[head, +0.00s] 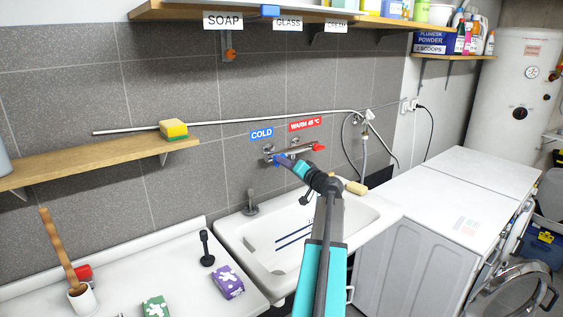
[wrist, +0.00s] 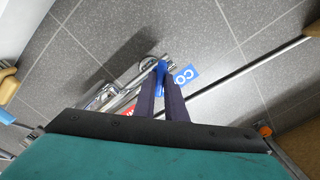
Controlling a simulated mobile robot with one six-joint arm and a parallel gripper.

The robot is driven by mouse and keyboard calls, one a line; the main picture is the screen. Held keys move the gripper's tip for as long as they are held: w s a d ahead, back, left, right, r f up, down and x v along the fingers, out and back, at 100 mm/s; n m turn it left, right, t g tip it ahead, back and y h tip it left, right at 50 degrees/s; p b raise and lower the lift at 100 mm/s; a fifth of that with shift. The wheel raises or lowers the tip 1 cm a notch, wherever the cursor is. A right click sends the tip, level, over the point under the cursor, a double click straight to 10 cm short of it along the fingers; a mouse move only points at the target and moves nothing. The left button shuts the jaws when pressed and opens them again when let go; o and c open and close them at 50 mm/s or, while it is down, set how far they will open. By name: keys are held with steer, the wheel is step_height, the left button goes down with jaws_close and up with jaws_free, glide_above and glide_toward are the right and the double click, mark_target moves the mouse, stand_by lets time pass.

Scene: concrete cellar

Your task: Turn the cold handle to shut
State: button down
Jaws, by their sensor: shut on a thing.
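The cold handle is a blue lever under the blue COLD sign (head: 262,134) on the tiled wall, at the left end of the chrome mixer tap. In the wrist view the blue cold handle (wrist: 161,72) sits between my two dark fingers. My gripper (head: 283,160) reaches up to the tap over the sink and is shut on this handle; it also shows in the wrist view (wrist: 163,88). The red warm handle (head: 318,147) is at the tap's right end, under the red WARM sign (head: 305,125). My gripper and arm hide part of the tap.
The white sink (head: 262,262) lies below the tap. A wooden shelf (head: 100,163) with a sponge (head: 174,129) is to the left, with a metal pipe along the wall. Washing machines (head: 425,225) stand to the right. A purple box (head: 228,282) sits on the front counter.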

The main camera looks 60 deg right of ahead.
steer(key=shift+m+p, duration=0.8)
steer(key=shift+m, duration=1.4)
steer(key=shift+m+p, duration=1.3)
steer(key=shift+m, duration=0.9)
steer(key=c, duration=1.7)
jaws_free()
steer(key=shift+f, duration=0.1)
steer(key=shift+b+v, duration=1.35)
steer(key=shift+v, duration=2.2)
